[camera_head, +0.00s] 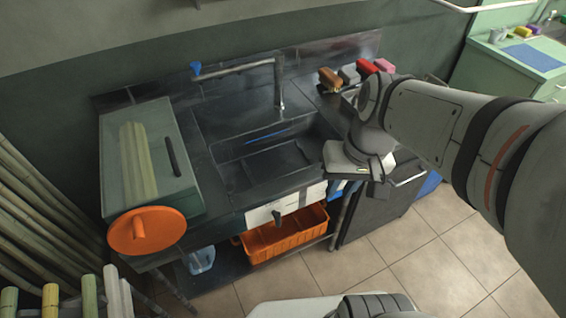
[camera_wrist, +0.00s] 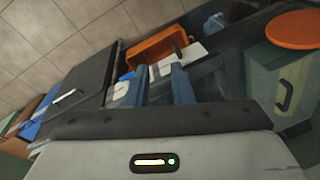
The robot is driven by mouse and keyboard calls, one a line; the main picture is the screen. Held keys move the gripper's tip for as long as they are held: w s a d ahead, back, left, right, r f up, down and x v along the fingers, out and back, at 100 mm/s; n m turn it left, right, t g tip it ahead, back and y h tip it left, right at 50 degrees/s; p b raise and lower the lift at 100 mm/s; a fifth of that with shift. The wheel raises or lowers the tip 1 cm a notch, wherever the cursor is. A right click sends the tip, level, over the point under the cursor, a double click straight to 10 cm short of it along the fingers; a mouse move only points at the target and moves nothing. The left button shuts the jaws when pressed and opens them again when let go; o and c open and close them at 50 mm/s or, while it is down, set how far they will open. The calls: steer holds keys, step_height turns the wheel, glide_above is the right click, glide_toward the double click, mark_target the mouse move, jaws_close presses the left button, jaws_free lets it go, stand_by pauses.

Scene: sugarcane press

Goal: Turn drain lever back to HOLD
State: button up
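A small dark lever (camera_head: 277,217) sticks out at the lower edge of a white label panel (camera_head: 262,212) on the front of the sink counter. I take it for the drain lever; the label text is too small to read, so I cannot tell its setting. My gripper (camera_head: 376,192) is to the right of the panel, above the counter's front edge, apart from the lever. In the wrist view its two blue-grey fingers (camera_wrist: 157,78) stand apart with nothing held between them.
An orange crate (camera_head: 285,236) sits on the shelf under the sink (camera_head: 262,165). A green press box (camera_head: 148,160) with an orange disc (camera_head: 147,231) stands at left. A faucet (camera_head: 279,85) rises behind the sink. Several sponges line the back right. Tiled floor in front is clear.

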steer(key=f+y+b, duration=0.1)
steer(key=f+b, duration=0.1)
steer(key=f, duration=0.1)
steer(key=w+a+f+g+y+b, duration=0.1)
steer(key=f+b, duration=0.2)
steer(key=f, duration=0.1)
steer(key=w+f+g+y+b, duration=0.1)
steer(key=f+b, duration=0.1)
steer(key=f, duration=0.2)
steer(key=shift+a, duration=0.2)
jaws_close()
steer(key=m+y+b, duration=0.1)
steer(key=y+b, duration=0.8)
steer(key=b, duration=0.7)
glide_toward(276, 216)
steer(key=s+d+r, duration=0.3)
steer(key=s, duration=0.2)
steer(key=w+d+f+m+t+y+b, duration=0.1)
steer(key=w+d+f+t+y+b, duration=0.3)
steer(key=w+d+f+t+b, duration=0.25)
steer(key=a+f+g+b, duration=0.1)
steer(key=a+b, duration=0.2)
steer(key=a, duration=1.1)
steer(key=shift+s+f+m, duration=0.3)
steer(key=shift+s, duration=0.1)
